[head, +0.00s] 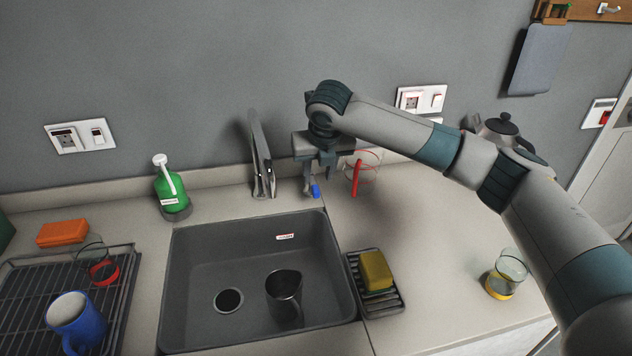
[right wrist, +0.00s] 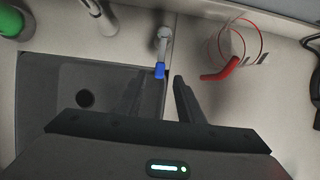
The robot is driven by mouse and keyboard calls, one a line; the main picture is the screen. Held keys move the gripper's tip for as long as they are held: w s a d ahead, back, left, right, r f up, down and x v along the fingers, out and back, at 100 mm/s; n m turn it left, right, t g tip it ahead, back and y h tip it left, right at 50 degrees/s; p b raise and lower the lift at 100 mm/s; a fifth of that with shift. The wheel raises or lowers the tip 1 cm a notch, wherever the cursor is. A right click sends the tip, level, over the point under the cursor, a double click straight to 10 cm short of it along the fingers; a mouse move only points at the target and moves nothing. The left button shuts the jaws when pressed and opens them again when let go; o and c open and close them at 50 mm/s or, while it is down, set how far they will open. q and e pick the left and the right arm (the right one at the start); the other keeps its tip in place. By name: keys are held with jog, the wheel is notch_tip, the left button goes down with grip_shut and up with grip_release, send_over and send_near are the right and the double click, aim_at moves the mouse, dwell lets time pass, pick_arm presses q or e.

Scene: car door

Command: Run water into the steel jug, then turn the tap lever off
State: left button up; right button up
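The steel jug (head: 284,298) stands upright in the grey sink (head: 190,270), right of the drain; its inside is dark and I cannot tell its water level. The steel tap (head: 261,155) rises behind the sink; no running water shows. The blue-tipped tap lever (right wrist: 163,48) is right of the tap, and its blue tip (head: 315,191) shows just below my right gripper. My right gripper (right wrist: 158,90) is open and empty, its fingers pointing toward the lever, with the blue tip ahead of the gap between them. My left gripper is out of view.
A glass with a red handle (head: 356,175) stands close right of my right gripper. A yellow sponge (head: 376,270) sits on a rack beside the sink. A green soap bottle (head: 170,190), a blue mug (head: 75,320) and a glass with yellow base (head: 506,273) stand farther off.

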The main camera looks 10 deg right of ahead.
aim_at(316, 187)
jog(key=p+x, duration=0.1)
jog(key=x, duration=0.5)
jog(key=shift+w+f, duration=0.1)
jog(key=shift+f, duration=0.1)
grip_shut()
